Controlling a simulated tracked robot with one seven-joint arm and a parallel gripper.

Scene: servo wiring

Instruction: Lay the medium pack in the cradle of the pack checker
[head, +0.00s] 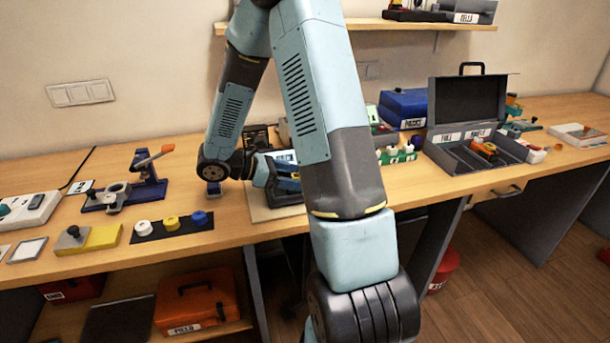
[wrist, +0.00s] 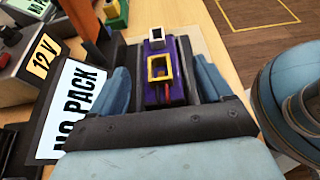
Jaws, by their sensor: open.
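The pack checker has a white display (wrist: 75,108) reading "NO PACK" and a "12 V" label (wrist: 43,56), at the left of the wrist view. My gripper (wrist: 165,80) is open, its blue fingers apart on either side of a purple block. This purple block (wrist: 155,45) carries a yellow square frame and a pale square end, with a bit of red below. I cannot tell whether it is the medium pack or part of the checker's cradle. In the head view my gripper (head: 287,180) is low over the bench by the checker, partly hidden by my arm.
An open grey case (head: 470,130) with labelled compartments and an orange-and-dark item stands at the right. A blue box (head: 403,108) and a green rack (head: 398,153) are nearer the checker. A dark strip with white, yellow and blue knobs (head: 172,225) lies to the left.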

